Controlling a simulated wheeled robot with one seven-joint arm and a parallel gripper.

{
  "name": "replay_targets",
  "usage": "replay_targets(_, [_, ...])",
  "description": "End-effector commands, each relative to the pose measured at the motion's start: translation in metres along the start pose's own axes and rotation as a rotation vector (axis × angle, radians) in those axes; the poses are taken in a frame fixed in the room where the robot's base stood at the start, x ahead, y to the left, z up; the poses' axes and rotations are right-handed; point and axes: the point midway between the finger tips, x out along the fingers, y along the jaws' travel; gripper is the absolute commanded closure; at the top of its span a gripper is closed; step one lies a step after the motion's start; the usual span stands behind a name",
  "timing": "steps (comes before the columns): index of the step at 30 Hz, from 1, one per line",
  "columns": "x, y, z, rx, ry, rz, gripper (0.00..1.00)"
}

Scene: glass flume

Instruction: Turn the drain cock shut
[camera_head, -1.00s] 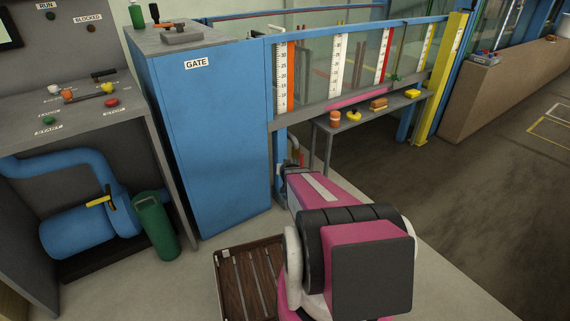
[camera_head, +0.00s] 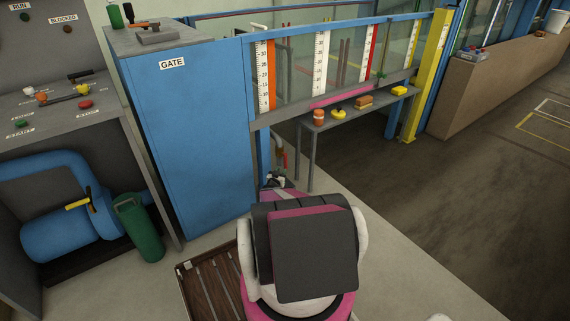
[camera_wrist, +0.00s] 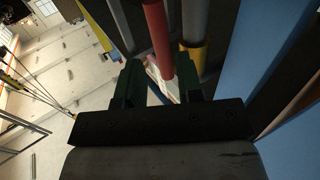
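The drain cock's red handle (camera_head: 284,158) hangs by a pipe (camera_head: 276,146) under the near end of the flume, just right of the blue GATE cabinet. In the wrist view the red handle (camera_wrist: 158,40) is a long bar whose end reaches down between my two dark green fingers. My gripper (camera_wrist: 161,78) is open, with a finger on each side of the handle's end. I cannot tell whether either finger touches it. In the head view my arm hides the fingers. A yellow pipe-like part (camera_wrist: 195,40) and grey pipes show behind and beside the handle.
The blue GATE cabinet (camera_head: 190,130) stands close on the left. A small grey bench (camera_head: 330,121) with several coloured items stands to the right under the flume. A slatted wooden pallet (camera_head: 212,285) lies on the floor by my base. The floor at right is clear.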

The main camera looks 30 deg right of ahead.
Motion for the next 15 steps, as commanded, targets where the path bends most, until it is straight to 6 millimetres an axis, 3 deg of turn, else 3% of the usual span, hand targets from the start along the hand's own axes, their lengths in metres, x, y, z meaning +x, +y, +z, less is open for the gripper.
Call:
replay_targets(9, [0.058, -0.001, 0.002, 0.001, -0.001, 0.0, 0.66])
replay_targets(15, [0.084, -0.002, 0.0, 0.001, 0.0, -0.002, 0.66])
